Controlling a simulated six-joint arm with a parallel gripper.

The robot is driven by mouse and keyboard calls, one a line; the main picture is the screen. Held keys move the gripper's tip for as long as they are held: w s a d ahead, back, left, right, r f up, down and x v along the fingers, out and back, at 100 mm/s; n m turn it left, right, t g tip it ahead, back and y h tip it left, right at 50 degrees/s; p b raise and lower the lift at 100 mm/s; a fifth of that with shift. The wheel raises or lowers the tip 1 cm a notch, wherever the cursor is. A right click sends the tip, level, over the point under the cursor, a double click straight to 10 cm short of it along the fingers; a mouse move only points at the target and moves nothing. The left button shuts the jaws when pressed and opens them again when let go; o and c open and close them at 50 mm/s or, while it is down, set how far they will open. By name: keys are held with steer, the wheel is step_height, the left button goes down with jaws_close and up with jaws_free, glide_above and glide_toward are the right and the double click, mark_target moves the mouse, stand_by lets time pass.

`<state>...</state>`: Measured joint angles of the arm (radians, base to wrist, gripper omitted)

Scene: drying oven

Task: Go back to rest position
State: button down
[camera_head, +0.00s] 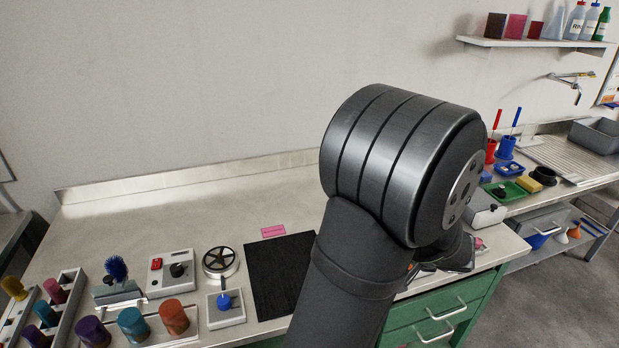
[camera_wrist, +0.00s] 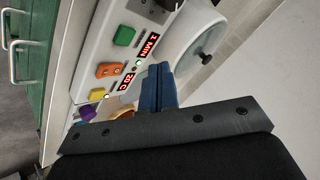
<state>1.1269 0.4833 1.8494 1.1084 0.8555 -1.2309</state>
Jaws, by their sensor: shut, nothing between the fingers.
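My gripper (camera_wrist: 158,82) shows in the wrist view as blue fingers pressed together, empty, on a dark mount. It is in front of a white device with a control panel (camera_wrist: 108,52), beside its round, light-coloured part (camera_wrist: 195,45). I cannot tell whether the fingers touch it. The panel has a green button (camera_wrist: 124,36), an orange button (camera_wrist: 108,70), and lit displays reading 1 MIN and 20°C. In the head view my large dark arm hides most of the gripper and the bench behind it.
The bench has green drawers (camera_head: 432,315) at its front. A black mat (camera_head: 275,272), a pink block (camera_head: 273,231), a round metal wheel (camera_head: 220,262) and a white switch box (camera_head: 172,272) lie left of my arm. A shelf (camera_head: 530,42) hangs at upper right. The bench's back left is clear.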

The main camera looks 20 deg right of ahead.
step_height(320, 180, up, 5)
steer(key=shift+r, duration=0.1)
stand_by(0.5)
